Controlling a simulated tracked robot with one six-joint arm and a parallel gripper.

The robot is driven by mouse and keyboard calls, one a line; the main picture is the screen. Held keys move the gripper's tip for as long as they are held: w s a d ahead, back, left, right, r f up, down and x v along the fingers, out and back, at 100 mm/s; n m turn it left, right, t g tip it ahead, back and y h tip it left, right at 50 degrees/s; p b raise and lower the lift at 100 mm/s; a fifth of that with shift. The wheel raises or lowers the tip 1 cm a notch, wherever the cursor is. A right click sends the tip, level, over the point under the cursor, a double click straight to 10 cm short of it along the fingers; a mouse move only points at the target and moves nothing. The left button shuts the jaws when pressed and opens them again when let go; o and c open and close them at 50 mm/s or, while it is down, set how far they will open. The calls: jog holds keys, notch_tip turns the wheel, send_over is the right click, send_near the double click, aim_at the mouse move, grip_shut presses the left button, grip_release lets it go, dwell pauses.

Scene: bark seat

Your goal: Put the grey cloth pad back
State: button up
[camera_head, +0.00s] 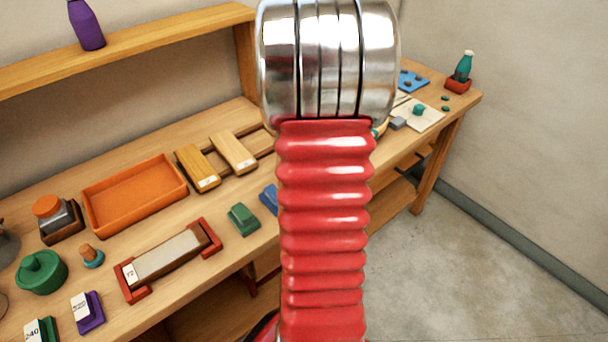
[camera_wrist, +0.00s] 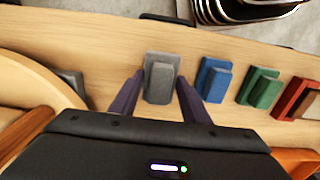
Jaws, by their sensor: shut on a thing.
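The grey cloth pad (camera_wrist: 160,80) shows in the wrist view, near the edge of the wooden bench top (camera_wrist: 105,50), as a block with a raised narrower part. My gripper (camera_wrist: 160,97) has its two dark purple fingers on either side of the pad and is shut on it. I cannot tell whether the pad rests on the bench or hangs just above it. In the head view my red arm hides my gripper and the pad. A blue pad (camera_wrist: 214,79) and a green pad (camera_wrist: 260,90) stand in a row beside it.
In the head view the bench holds an orange tray (camera_head: 135,200), a stone in a red holder (camera_head: 209,235), two wooden blocks (camera_head: 197,168) on rails and a green pot (camera_head: 42,272). A teal bottle (camera_head: 463,68) stands at the far end. Floor is open at right.

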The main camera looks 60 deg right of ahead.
jog(key=shift+f, duration=1.2)
jog(key=shift+f, duration=0.1)
jog(key=o, duration=1)
notch_tip(320, 180, up, 12)
jog(key=shift+f, duration=0.2)
jog(key=shift+r, duration=0.3)
